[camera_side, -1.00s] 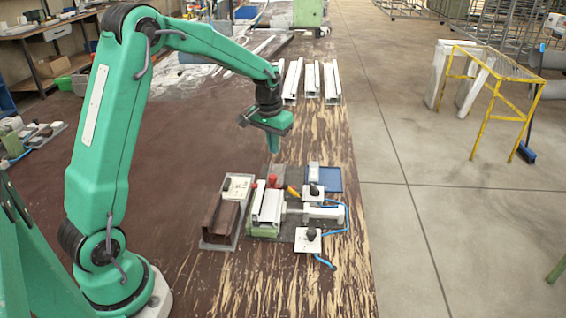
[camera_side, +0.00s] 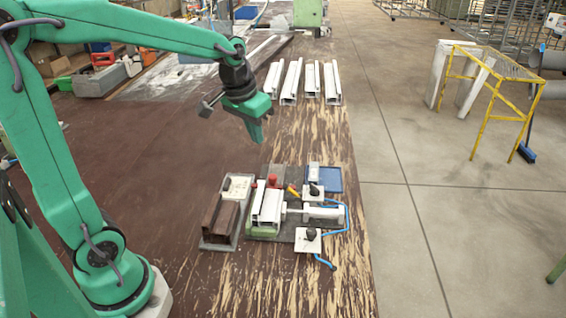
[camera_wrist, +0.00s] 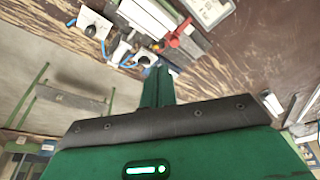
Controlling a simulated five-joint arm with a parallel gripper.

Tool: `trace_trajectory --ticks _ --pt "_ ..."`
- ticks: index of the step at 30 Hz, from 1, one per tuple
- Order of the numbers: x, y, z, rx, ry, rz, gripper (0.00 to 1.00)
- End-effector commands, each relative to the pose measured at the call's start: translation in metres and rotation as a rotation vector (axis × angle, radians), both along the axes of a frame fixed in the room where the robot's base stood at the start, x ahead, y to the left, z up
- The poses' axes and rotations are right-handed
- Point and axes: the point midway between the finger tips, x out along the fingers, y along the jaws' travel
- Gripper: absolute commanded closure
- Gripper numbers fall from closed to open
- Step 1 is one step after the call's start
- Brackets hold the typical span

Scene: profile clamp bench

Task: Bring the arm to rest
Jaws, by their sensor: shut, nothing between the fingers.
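My green gripper (camera_side: 256,132) hangs in the air above the table, behind and a little left of the clamp fixture in the side view. Its fingers are together and hold nothing. In the wrist view the closed fingers (camera_wrist: 157,85) point up toward the fixture. The clamp fixture holds a white profile (camera_side: 268,207) on a green block, with a red knob (camera_side: 272,180) and a white cylinder (camera_side: 323,213) at its right. A brown profile piece (camera_side: 219,215) lies left of it on a grey plate.
Several white profiles (camera_side: 291,82) lie in a row farther back on the table. A blue tray (camera_side: 329,180) and a black-knobbed valve plate (camera_side: 308,240) with blue hose sit right of the fixture. The table's left middle is bare. A yellow stand (camera_side: 490,100) is on the floor.

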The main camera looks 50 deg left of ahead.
Motion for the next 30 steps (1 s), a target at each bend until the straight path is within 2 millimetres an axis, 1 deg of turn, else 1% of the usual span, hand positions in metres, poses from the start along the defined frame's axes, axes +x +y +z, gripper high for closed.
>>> trace_trajectory --ticks 1,3,9,16,21,25,30 --pt "-0.01 -0.005 0.006 0.002 -0.016 -0.009 1.0" --pt "-0.022 -0.011 0.011 0.005 -0.033 -0.022 1.0" --pt "-0.058 -0.025 0.021 0.01 -0.079 -0.055 1.0" --pt "-0.099 -0.039 0.025 0.014 -0.135 -0.094 1.0" --pt "-0.126 -0.046 0.022 0.015 -0.172 -0.12 1.0" --pt "-0.14 -0.05 0.019 0.016 -0.193 -0.134 1.0" --pt "-0.149 -0.052 0.016 0.017 -0.206 -0.144 1.0"
